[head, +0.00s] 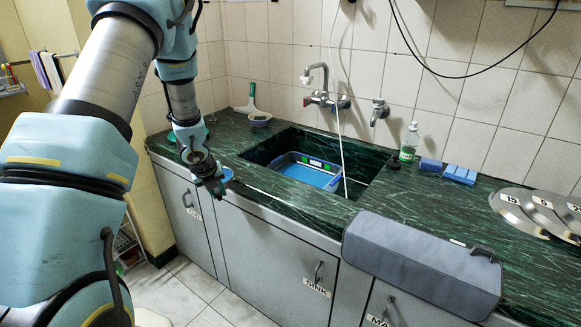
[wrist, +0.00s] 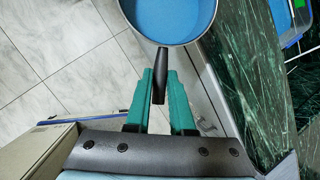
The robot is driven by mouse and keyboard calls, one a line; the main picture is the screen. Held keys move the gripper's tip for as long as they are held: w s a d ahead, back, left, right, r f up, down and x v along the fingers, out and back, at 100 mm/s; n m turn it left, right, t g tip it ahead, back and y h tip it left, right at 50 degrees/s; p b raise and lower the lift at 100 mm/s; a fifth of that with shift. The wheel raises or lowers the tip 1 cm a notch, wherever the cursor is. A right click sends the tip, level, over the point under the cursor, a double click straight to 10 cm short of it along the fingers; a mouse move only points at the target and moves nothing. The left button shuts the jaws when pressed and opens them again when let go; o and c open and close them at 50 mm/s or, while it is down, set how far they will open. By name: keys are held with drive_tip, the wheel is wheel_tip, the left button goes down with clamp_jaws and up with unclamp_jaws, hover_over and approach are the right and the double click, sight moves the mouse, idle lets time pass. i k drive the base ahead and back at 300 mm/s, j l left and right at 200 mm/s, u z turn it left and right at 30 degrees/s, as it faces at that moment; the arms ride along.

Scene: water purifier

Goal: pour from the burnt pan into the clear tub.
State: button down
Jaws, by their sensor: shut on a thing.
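The burnt pan (wrist: 191,37) is at the top of the wrist view, cut off by the frame edge, with blue contents inside. My gripper (wrist: 159,76) is shut on its dark handle (wrist: 160,66). In the head view my gripper (head: 214,187) is beyond the counter's front edge, left of the sink, and only a small blue part of the pan (head: 228,174) shows. The clear tub (head: 318,163) sits in the sink with blue contents and a blue rim. Its corner also shows at the top right of the wrist view (wrist: 295,40), apart from the pan.
The green counter (head: 270,205) surrounds the sink. A thin white hose hangs down into the sink by the tap (head: 320,97). A grey case (head: 420,262) overhangs the counter's front edge on the right. Lids (head: 535,212), a soap bottle (head: 409,143) and blue sponges (head: 459,174) stand further right.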

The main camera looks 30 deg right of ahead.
sight(325, 176)
drive_tip(key=i+l, duration=0.75)
drive_tip(key=l, duration=0.2)
